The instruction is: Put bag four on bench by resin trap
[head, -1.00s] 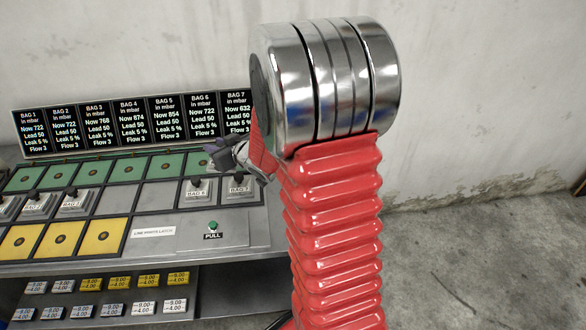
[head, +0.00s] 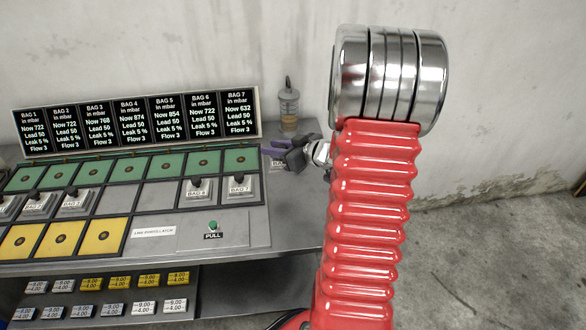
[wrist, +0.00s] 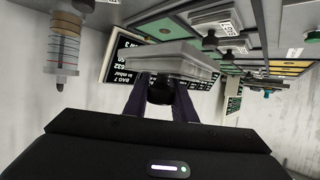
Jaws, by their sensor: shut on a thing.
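My gripper (head: 276,149) is shut on the knob of a grey block, bag four (head: 278,164). In the head view its label is partly covered and only the start of "BAG" reads. In the wrist view (wrist: 160,95) the fingers grip the dark knob and the pale block (wrist: 172,58) extends beyond them. The resin trap (head: 289,104), a clear cylinder with an amber bottom, stands on the bench (head: 300,215) just behind the gripper. It also shows at the left of the wrist view (wrist: 64,48). I cannot tell whether the block touches the bench.
The panel left of the gripper holds blocks labelled BAG 6 (head: 197,189) and BAG 7 (head: 240,187), green tiles (head: 202,163) and yellow tiles (head: 61,239). A row of displays (head: 135,120) stands behind. Bare bench lies in front of the gripper, right of the panel.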

